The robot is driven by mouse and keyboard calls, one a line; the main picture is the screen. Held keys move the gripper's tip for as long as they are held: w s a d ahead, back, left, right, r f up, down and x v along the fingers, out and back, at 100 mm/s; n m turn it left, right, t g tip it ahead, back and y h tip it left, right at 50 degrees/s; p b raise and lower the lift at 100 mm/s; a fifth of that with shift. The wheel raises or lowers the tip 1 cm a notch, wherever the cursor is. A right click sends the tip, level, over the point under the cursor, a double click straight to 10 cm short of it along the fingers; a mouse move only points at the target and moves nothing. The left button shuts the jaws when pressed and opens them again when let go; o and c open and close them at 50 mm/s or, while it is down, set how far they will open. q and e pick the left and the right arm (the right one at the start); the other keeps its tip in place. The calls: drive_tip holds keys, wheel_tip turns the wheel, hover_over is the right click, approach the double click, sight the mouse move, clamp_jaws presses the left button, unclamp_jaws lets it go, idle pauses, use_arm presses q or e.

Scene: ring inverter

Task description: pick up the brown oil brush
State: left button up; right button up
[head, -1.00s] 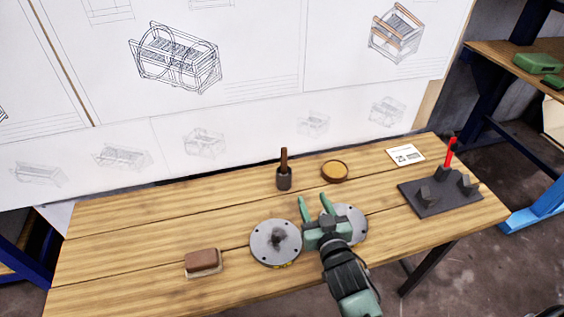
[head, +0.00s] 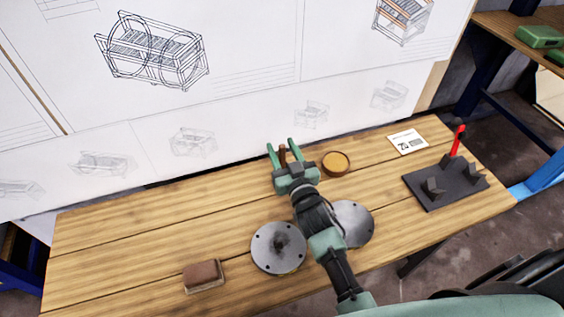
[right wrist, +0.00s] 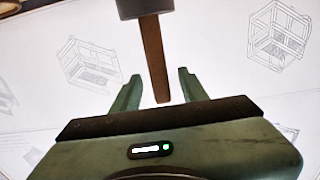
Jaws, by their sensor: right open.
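The brown oil brush (head: 282,156) stands upright at the back middle of the wooden table, its lower part hidden by my right gripper (head: 281,145) in the head view. In the right wrist view the brown handle (right wrist: 154,55) reaches down between the two fingers of my right gripper (right wrist: 158,76). The dark grey cup-like part (right wrist: 145,8) at its other end is cut off by the top edge. The gripper is open, with a gap showing on both sides of the handle. My left gripper is out of view.
A round dish with amber contents (head: 336,163) stands close to the brush's right. Two grey metal discs (head: 278,262) lie nearer the front. A brown block brush (head: 203,275) lies front left, a dark fixture with a red handle (head: 445,187) at right. The table's back left is clear.

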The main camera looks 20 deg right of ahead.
drive_tip(key=w, duration=0.2)
drive_tip(key=shift+w+a, duration=0.15)
drive_tip(key=shift+w, duration=0.2)
clamp_jaws()
